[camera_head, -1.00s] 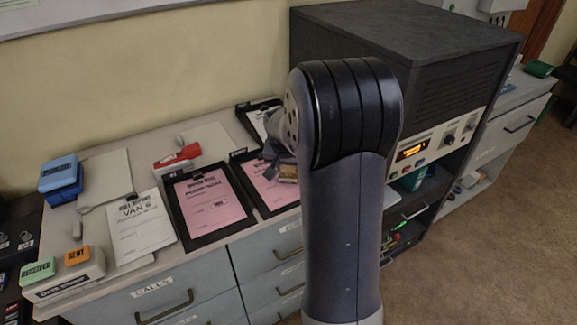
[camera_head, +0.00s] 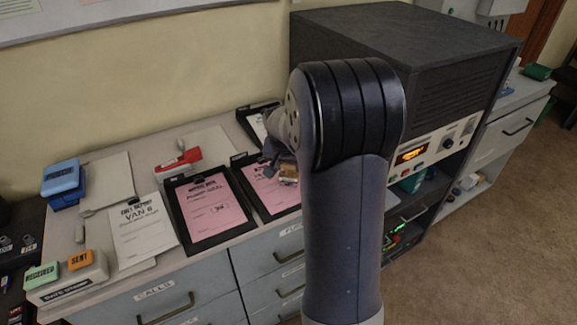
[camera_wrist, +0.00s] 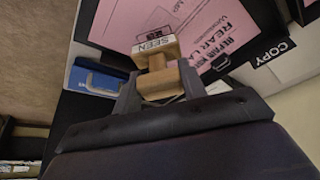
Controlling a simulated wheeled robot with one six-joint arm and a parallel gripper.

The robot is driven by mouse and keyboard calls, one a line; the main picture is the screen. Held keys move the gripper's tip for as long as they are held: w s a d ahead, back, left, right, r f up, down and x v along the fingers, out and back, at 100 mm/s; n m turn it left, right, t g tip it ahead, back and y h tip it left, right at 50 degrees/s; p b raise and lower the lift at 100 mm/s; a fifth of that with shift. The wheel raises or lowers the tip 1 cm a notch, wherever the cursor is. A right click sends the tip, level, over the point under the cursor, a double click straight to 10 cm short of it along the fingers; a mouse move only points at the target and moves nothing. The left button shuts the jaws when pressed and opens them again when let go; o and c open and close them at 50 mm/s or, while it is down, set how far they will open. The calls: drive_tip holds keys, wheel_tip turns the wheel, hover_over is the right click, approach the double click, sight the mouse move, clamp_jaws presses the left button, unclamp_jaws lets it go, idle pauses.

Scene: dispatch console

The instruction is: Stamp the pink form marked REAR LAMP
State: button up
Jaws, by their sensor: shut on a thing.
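My gripper (camera_wrist: 158,92) is shut on a wooden stamp (camera_wrist: 160,72) labelled SEEN, seen in the wrist view. In the head view the stamp (camera_head: 288,172) shows as a small tan block over the right pink form (camera_head: 268,192). In the wrist view that pink form (camera_wrist: 215,25) reads REPAIR and REAR L, with the rest cut off, and lies on a black clipboard. A printed mark shows beside the stamp. I cannot tell whether the stamp touches the paper. A second pink form (camera_head: 212,205) lies on a clipboard to its left.
A white VAN 6 sheet (camera_head: 142,228) lies further left. A grey radio cabinet (camera_head: 440,60) rises at the right. A COPY label (camera_wrist: 270,50) sits beside the form.

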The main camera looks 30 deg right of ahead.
drive_tip(key=shift+r+p, duration=1.35)
drive_tip(key=shift+r, duration=1)
